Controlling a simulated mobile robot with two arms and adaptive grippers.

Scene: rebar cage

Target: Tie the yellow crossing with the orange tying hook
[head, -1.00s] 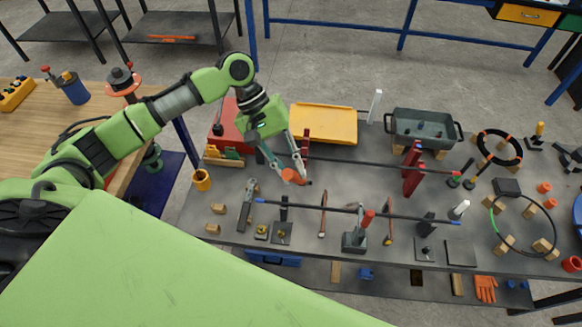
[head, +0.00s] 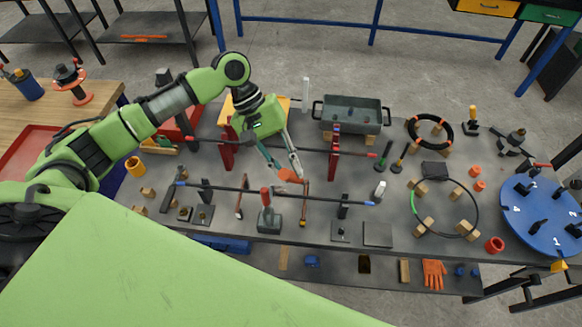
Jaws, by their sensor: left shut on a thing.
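My left gripper (head: 284,170) is shut on the orange tying hook (head: 290,175). It holds the hook above the grey table, between the long rear bar (head: 313,150) and the long front bar (head: 250,189). Two short rust-brown bars lie near the front bar, one on the left (head: 239,200) and one on the right (head: 304,200). The hook is close to the right short bar in the picture; I cannot tell whether they touch. I cannot make out a yellow mark on any crossing. My right gripper is not in view.
Red posts (head: 334,155) stand at the rear bar, and a grey block with a red handle (head: 269,220) stands at the front bar. A grey tray (head: 350,117) is at the back. A black ring, a thin hoop (head: 478,213) and a blue disc (head: 540,222) are to the right.

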